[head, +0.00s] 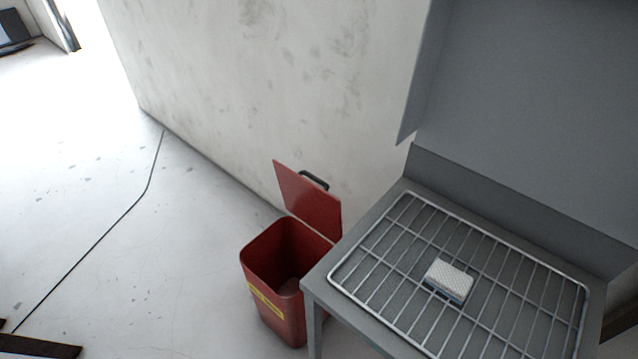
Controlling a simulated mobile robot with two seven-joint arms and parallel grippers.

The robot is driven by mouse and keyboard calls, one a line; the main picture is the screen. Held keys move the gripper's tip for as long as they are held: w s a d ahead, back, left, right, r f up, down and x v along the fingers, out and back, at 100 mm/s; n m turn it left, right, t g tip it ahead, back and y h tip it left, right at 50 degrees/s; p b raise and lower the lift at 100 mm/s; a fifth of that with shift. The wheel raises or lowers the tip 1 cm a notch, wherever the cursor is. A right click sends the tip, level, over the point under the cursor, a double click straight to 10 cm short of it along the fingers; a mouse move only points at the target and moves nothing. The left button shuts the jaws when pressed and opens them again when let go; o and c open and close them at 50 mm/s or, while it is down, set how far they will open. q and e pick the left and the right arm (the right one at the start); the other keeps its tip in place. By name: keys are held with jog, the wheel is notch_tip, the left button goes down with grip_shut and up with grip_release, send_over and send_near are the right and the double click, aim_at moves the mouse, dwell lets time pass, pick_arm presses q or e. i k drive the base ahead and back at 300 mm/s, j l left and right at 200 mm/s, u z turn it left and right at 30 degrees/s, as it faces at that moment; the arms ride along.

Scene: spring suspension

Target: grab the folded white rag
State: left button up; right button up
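The folded white rag (449,277) lies on a metal wire rack (387,243) on top of a grey bench. It looks like a small white textured block with a darker bluish-grey lower edge. It is near the middle of the rack, with bare wires around it. Neither of my grippers is in the head view, so their state and their distance from the rag do not show.
A red bin (271,282) with its lid (307,203) raised stands on the floor left of the grey bench (402,187). A grey panel (530,100) rises behind the bench. A dark line runs across the clear floor at left.

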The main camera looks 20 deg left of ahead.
aim_at(456, 284)
jog(key=u, duration=0.85)
jog(key=z, duration=1.45)
